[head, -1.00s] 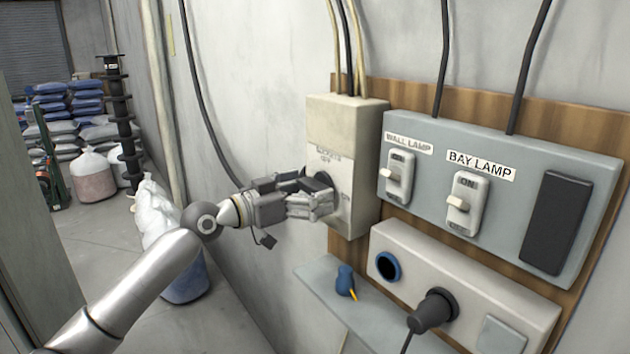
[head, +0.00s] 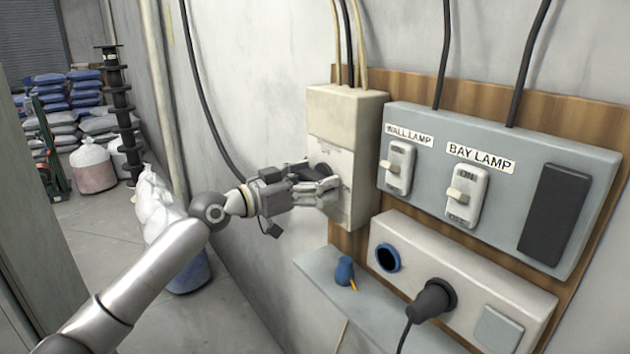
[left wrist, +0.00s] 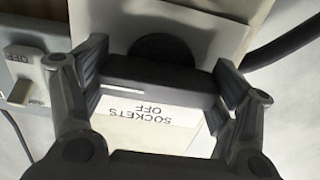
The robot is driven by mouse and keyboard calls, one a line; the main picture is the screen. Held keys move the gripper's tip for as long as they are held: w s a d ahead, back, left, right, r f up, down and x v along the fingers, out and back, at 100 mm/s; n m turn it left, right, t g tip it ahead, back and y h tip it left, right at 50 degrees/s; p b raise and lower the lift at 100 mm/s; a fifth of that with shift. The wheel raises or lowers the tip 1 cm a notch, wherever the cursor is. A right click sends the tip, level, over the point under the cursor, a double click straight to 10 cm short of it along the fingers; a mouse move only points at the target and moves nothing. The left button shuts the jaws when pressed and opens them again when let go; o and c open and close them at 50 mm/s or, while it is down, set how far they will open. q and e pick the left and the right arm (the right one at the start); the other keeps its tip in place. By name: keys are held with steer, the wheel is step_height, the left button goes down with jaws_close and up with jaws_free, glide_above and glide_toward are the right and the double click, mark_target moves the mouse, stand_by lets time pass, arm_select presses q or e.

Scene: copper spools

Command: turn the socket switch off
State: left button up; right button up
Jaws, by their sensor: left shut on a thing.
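The socket switch is a cream box (head: 357,125) on the wooden board, with a dark rotary handle. In the left wrist view, the handle (left wrist: 170,80) is a black bar with a white line, in front of a round dark base. A label (left wrist: 150,115) reading "SOCKETS OFF" shows upside down beside it. My left gripper (head: 325,187) is shut on the handle, with its fingers on either side of the bar; they also show in the left wrist view (left wrist: 160,90). In the head view the fingers hide much of the handle. My right gripper is not in view.
A grey panel (head: 520,170) to the right carries the wall lamp switch (head: 397,168) and bay lamp switch (head: 466,196). Below are a socket box (head: 480,265) with a black plug (head: 433,300) and a shelf (head: 320,272) holding a small blue object (head: 344,271). Cables run above.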

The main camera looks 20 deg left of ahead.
arm_select(q)
steer(key=shift+n, duration=0.7)
steer(key=shift+r+n+p, duration=0.1)
steer(key=shift+n+p, duration=0.6)
steer(key=shift+n, duration=0.5)
steer(key=n+p, duration=0.3)
steer(key=n, duration=0.2)
steer(key=n+p, duration=0.2)
steer(key=n, duration=0.2)
steer(key=shift+n+p, duration=0.4)
steer(key=n+p, duration=0.2)
steer(key=n, duration=0.1)
steer(key=shift+n+p, duration=0.3)
steer(key=shift+n, duration=0.2)
